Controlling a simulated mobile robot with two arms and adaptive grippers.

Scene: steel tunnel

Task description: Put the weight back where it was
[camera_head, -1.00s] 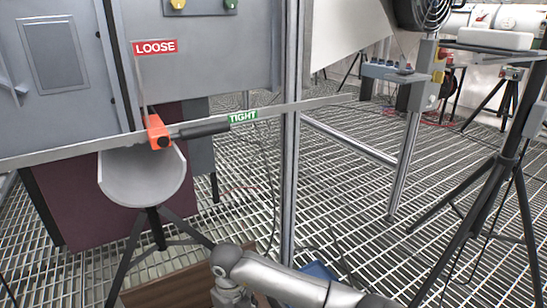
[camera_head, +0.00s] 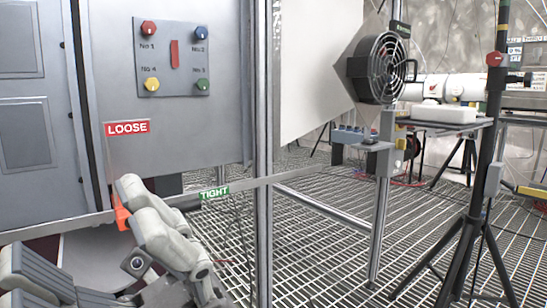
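A flat metal beam (camera_head: 268,182) runs across the view. An orange block (camera_head: 122,216) sits on it just below the red LOOSE label (camera_head: 127,128). It is partly covered by my gripper, so I cannot tell whether they touch. The green TIGHT label (camera_head: 214,193) is to its right. A gripper (camera_head: 75,215), which I take as my right one, comes up from the bottom edge with its two fingers spread apart. One finger overlaps the orange block, the other is at the left edge. My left gripper is not in view.
A grey panel with coloured knobs (camera_head: 174,53) is behind the beam. A metal post (camera_head: 262,150) stands to its right. A black fan (camera_head: 381,68), a grey bench (camera_head: 440,125) and a tripod stand (camera_head: 470,215) are further right. The grated floor between is open.

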